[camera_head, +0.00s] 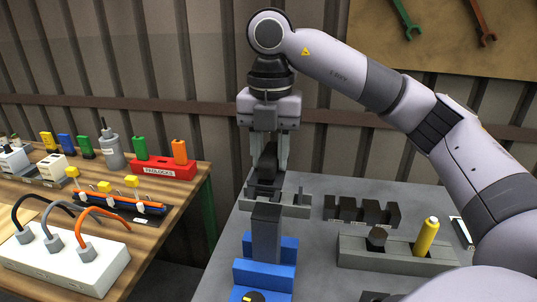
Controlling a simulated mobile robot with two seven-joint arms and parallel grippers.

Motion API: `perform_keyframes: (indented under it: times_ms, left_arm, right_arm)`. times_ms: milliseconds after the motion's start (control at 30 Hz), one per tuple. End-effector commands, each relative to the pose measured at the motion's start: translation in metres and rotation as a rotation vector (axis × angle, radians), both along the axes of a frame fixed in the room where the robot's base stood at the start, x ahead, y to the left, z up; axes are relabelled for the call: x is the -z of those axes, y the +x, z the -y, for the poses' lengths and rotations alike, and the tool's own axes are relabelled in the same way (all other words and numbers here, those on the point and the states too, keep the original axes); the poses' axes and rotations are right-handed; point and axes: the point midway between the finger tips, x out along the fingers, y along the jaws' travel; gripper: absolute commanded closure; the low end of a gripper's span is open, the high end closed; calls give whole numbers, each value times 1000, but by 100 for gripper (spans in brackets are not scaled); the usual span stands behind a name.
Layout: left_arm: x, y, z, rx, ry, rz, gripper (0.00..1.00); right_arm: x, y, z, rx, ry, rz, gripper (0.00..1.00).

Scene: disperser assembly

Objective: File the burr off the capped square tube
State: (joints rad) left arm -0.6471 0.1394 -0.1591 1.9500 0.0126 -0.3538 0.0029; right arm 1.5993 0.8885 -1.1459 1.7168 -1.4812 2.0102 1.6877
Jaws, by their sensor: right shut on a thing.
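My right gripper (268,168) points down over the far end of the grey bench, its fingers shut on a dark, blocky thing (267,159). I cannot tell whether this is a file. The dark grey square tube (266,238) is held in a blue vise (248,272) in front of the gripper. A light grey metal piece (294,210) lies crosswise just behind the tube, below the gripper; whether they touch is unclear. The burr and the cap cannot be made out. My left gripper is out of view.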

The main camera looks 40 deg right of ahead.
Motion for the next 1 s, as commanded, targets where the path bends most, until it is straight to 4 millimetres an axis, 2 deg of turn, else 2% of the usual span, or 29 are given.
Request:
perform_keyframes:
  times_ms: [33, 300, 1000]
  left_arm:
    - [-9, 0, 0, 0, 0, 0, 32]
    - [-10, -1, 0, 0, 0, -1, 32]
    - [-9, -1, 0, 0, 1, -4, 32]
  right_arm:
    - [-10, 1, 1, -1, 1, 1, 94]
    - [-28, 1, 3, -8, 1, 4, 94]
    - [-28, 1, 3, -45, 1, 2, 94]
